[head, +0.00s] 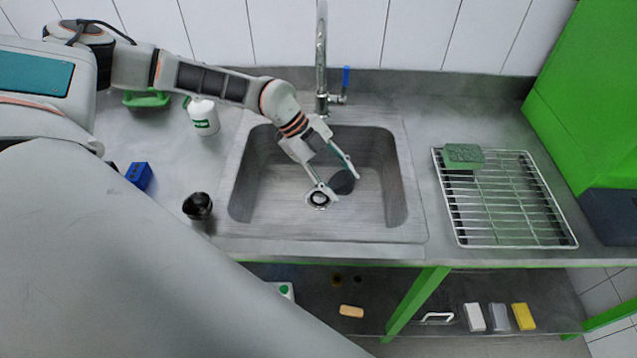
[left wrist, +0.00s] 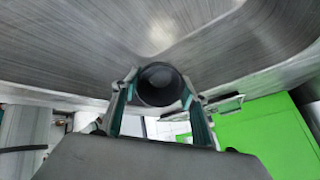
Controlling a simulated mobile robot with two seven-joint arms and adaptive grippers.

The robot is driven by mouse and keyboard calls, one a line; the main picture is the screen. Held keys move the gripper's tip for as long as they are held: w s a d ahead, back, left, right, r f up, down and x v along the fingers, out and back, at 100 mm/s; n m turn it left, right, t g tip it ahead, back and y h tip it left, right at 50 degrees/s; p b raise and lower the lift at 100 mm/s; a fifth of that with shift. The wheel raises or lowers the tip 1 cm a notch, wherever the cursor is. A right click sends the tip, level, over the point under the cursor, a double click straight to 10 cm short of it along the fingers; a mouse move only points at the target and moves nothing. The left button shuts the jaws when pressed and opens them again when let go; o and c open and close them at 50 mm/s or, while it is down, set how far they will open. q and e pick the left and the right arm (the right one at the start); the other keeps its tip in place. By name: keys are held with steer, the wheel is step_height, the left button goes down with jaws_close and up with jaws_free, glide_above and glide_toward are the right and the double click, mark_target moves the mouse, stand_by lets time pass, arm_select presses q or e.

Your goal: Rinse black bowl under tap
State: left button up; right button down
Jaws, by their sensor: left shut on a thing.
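The black bowl (head: 343,182) is in the sink, held between the fingers of my left gripper (head: 340,186), which is shut on it. In the left wrist view the bowl (left wrist: 160,84) sits between the two fingertips of the left gripper (left wrist: 160,92), with its round opening towards the camera. The steel sink (head: 270,205) has a drain (head: 318,199) just left of the bowl. The tap (head: 321,55) with a blue lever (head: 346,79) stands behind the sink. No water shows under it. My right gripper is out of view.
A wire drying rack (head: 500,205) with a green sponge (head: 463,155) is on the right. A white bottle (head: 203,117), a blue block (head: 139,175) and a dark cup (head: 197,206) stand left of the sink. A shelf below holds several small items.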

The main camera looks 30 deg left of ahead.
arm_select(q)
steer(key=shift+a+h, duration=0.15)
steer(key=shift+h, duration=0.25)
steer(key=shift+r+h, duration=0.1)
steer(key=shift+h, duration=0.2)
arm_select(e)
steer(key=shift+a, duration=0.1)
arm_select(q)
steer(key=shift+a+r+h, duration=0.1)
steer(key=shift+a+h, duration=0.1)
steer(key=shift+h, duration=0.2)
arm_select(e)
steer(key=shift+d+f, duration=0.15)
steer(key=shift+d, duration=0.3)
arm_select(q)
steer(key=shift+s, duration=0.1)
